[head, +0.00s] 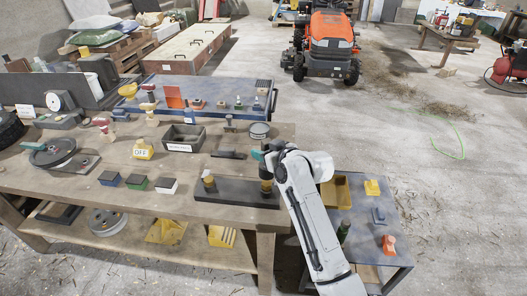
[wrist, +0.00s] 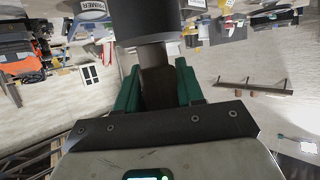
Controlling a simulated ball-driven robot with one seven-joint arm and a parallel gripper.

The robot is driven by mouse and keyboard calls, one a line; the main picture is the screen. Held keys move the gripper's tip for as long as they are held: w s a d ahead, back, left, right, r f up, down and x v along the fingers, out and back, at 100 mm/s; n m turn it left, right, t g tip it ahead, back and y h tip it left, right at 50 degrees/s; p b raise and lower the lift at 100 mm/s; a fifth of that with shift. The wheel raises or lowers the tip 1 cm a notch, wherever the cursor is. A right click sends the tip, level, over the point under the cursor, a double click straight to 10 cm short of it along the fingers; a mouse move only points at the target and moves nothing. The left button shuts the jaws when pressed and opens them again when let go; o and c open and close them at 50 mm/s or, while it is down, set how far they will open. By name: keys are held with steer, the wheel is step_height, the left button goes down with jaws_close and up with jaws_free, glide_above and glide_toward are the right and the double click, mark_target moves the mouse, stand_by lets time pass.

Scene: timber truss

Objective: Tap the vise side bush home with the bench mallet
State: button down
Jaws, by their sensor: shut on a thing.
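In the wrist view, my gripper (wrist: 158,88) has its teal fingers shut on the brown handle (wrist: 157,72) of a mallet. The mallet's dark, round head (wrist: 147,18) is beyond the fingertips. In the head view, my gripper (head: 262,155) is above the right end of a long dark block (head: 237,192) on the bench. A brass-coloured bush (head: 208,183) stands upright near the block's left end. Another brass-coloured piece (head: 266,187) shows at the right end, just under a dark shape below my gripper. I cannot tell whether the mallet head touches it.
A dark open tray (head: 184,138), a yellow block marked OFF (head: 143,149) and several small coloured blocks stand on the wooden bench (head: 215,217). A blue-topped table (head: 357,238) with a yellow tray (head: 336,192) is close on the right. Open floor lies beyond it.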

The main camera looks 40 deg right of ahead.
mark_target(267, 141)
step_height(267, 141, down, 4)
steer(key=b, duration=0.3)
steer(key=shift+f, duration=0.2)
steer(key=shift+r, duration=0.15)
steer(key=shift+r+p, duration=1.4)
steer(key=shift+r, duration=0.35)
steer(key=shift+r, duration=0.1)
step_height(267, 141, up, 5)
steer(key=p, duration=0.4)
